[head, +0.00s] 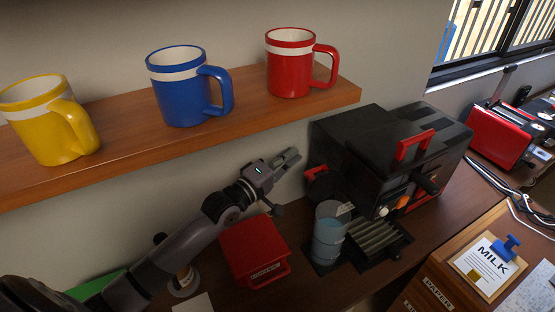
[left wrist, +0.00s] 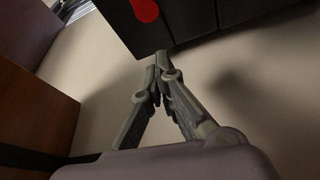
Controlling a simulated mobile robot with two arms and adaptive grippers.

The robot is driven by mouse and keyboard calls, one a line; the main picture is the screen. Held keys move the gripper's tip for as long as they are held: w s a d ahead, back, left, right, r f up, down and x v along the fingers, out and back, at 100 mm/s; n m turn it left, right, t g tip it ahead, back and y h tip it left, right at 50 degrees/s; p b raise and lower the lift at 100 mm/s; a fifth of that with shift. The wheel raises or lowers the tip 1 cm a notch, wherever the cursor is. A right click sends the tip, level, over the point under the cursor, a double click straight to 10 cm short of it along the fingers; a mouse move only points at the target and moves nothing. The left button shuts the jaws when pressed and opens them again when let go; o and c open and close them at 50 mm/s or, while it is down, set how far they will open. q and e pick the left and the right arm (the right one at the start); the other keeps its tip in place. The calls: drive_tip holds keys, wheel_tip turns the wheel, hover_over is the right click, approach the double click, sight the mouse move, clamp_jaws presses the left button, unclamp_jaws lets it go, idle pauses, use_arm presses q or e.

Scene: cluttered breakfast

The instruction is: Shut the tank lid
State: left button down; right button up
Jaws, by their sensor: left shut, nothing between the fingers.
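The black coffee machine (head: 365,135) stands on the counter below the shelf's right end. A red handle (head: 415,144) sits on its upper front, and a black and red part (head: 318,174) juts from its left side. I cannot tell for sure which part is the tank lid or how far open it is. A clear tank-like vessel (head: 329,240) with bluish contents stands at the machine's front left. My left gripper (head: 291,157) is shut and empty, just left of the machine. In the left wrist view its fingertips (left wrist: 158,62) are close to the machine's dark body (left wrist: 190,20). My right gripper is out of view.
A wooden shelf (head: 235,118) with a yellow mug (head: 45,125), a blue mug (head: 180,95) and a red mug (head: 288,68) runs above my left arm. A red box (head: 252,250) stands below the gripper. A red toaster (head: 500,135) and a wooden milk box (head: 470,295) are at right.

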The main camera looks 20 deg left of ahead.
sight(319, 180)
use_arm(q)
drive_tip(key=shift+s+d+f+p, duration=0.2)
drive_tip(key=shift+s+d, duration=0.4)
drive_tip(key=shift+d, duration=0.05)
drive_tip(key=shift+s+d+f+p, duration=0.15)
drive_tip(key=shift+s+d+p, duration=0.05)
drive_tip(key=shift+s+d, duration=0.4)
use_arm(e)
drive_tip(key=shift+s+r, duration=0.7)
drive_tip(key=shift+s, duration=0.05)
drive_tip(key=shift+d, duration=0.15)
